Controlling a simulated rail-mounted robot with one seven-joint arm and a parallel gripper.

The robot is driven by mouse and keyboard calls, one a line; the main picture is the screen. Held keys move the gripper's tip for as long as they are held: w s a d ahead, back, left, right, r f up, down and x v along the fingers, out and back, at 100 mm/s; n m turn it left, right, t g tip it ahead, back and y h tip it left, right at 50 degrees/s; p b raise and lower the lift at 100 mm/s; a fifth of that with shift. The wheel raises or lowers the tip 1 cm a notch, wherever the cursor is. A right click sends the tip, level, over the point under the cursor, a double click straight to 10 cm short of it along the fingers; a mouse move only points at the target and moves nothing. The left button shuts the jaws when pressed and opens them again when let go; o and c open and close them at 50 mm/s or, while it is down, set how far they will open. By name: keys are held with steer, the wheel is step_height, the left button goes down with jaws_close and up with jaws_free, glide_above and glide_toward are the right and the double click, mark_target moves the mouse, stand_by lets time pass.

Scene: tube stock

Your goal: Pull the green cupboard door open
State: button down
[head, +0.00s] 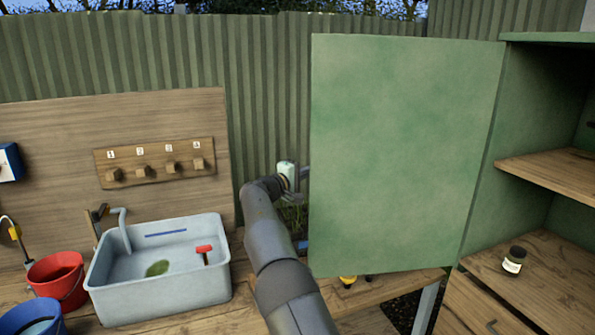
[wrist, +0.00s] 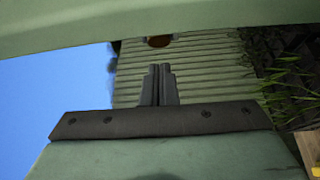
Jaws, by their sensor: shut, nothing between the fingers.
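The green cupboard door (head: 405,155) stands wide open in the head view, swung out to the left of its cupboard (head: 535,105). The cupboard's inside and shelves show to the right of it. My arm reaches up to the door's left edge, and my gripper's front end is partly hidden behind the door there. In the wrist view my gripper (wrist: 160,85) is shut, with its fingers together and nothing between them. A green band (wrist: 80,32), likely the door, crosses the top of that view. A small brown round thing (wrist: 160,41) shows just under it; I cannot tell if it is a knob.
A grey basin (head: 125,302) stands on the wooden bench to the left, with a red bucket (head: 57,281) and a blue bucket (head: 33,318) beside it. A numbered peg rack (head: 155,160) hangs above.

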steer(key=shift+s+d+f, duration=0.1)
steer(key=shift+s+d, duration=0.05)
steer(key=shift+s, duration=0.8)
steer(key=shift+s+d, duration=0.15)
steer(key=shift+s, duration=0.75)
